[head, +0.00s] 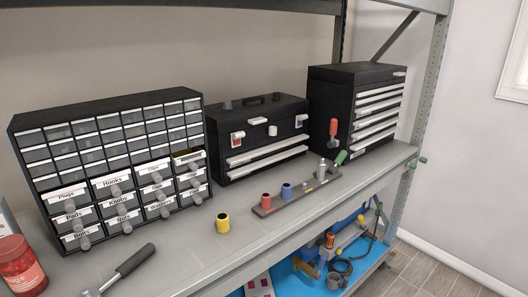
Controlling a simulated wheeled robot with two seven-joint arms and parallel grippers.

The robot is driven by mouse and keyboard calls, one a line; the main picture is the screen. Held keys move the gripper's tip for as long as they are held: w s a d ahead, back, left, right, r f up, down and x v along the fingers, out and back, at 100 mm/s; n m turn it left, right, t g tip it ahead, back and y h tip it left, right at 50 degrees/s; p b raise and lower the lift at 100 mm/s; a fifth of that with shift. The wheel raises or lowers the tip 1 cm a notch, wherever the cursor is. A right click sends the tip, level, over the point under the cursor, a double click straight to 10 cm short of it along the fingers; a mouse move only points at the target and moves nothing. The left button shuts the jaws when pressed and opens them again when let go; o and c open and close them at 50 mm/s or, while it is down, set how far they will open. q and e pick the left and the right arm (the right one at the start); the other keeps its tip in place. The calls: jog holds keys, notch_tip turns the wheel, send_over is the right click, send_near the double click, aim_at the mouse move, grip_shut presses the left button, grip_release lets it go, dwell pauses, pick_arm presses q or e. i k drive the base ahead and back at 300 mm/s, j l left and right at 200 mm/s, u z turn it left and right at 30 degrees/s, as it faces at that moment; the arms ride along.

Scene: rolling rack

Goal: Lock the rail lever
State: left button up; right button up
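A flat grey rail (300,192) lies on the shelf in front of the toolboxes. A red cylinder (266,201), a blue cylinder (287,190) and a silver piece (322,170) stand along it. A green-handled lever (340,158) sticks up at an angle at the rail's right end; I cannot tell from here whether it is locked. A separate red-handled piece (333,129) shows at the front left of the black drawer chest. Neither of my grippers shows in the head view.
A yellow cylinder (223,222) and a hammer (122,268) lie left of the rail. A labelled drawer cabinet (107,103), a black toolbox (258,110) and a drawer chest (360,78) stand behind. A green-tipped piece (421,160) juts from the right post. The shelf's front strip is mostly clear.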

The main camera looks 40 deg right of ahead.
aim_at(332, 169)
jog(key=z, duration=1.65)
jog(key=i+l, duration=1.5)
jog(key=i+j+u, duration=0.05)
